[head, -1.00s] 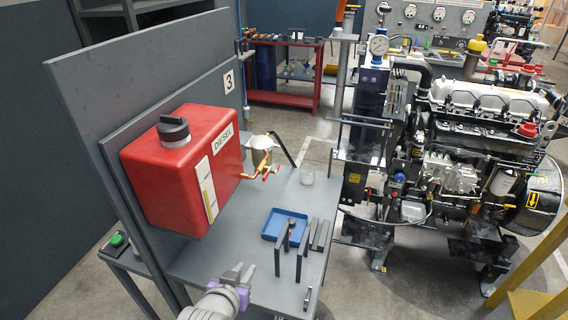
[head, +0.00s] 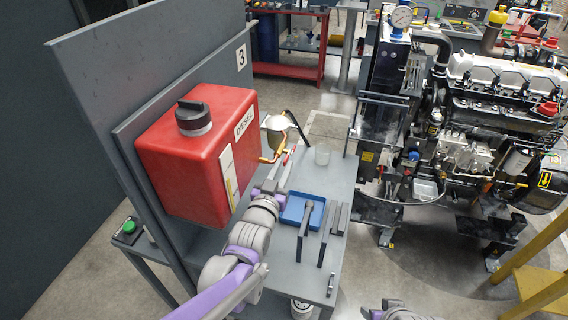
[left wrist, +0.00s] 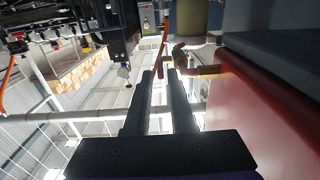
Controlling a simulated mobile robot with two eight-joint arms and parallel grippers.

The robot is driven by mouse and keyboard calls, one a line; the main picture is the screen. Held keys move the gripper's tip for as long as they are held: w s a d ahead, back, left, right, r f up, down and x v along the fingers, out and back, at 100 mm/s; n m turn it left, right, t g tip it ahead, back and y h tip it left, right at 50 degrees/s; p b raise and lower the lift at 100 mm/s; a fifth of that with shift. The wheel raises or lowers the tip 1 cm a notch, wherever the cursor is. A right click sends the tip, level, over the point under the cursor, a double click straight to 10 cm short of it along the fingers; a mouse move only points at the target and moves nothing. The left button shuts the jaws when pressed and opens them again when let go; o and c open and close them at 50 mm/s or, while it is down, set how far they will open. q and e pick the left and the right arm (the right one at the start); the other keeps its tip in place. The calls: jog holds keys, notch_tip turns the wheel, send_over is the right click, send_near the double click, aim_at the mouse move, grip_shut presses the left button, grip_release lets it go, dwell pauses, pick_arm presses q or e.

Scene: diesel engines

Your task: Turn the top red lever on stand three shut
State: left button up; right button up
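Stand three has a grey panel with a "3" label (head: 241,56) and a red diesel tank (head: 195,150). A brass pipe (head: 270,158) comes from the tank below a pale filter bowl (head: 277,133). Small red lever parts (head: 287,156) show by the pipe, partly hidden by my left gripper (head: 279,168). In the left wrist view a red lever (left wrist: 166,27) lies beyond the fingertips, near the brass pipe (left wrist: 205,70). My left gripper (left wrist: 161,74) is open, with an empty gap between its fingers. Which lever is the top one is hard to tell. My right gripper's fingers are out of view.
The diesel engine (head: 480,150) stands to the right. The tank's red wall (left wrist: 265,120) is close beside the left gripper.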

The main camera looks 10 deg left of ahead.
pick_arm(q)
jog(key=shift+w+d, duration=0.1)
jog(key=shift+w, duration=0.55)
grip_shut()
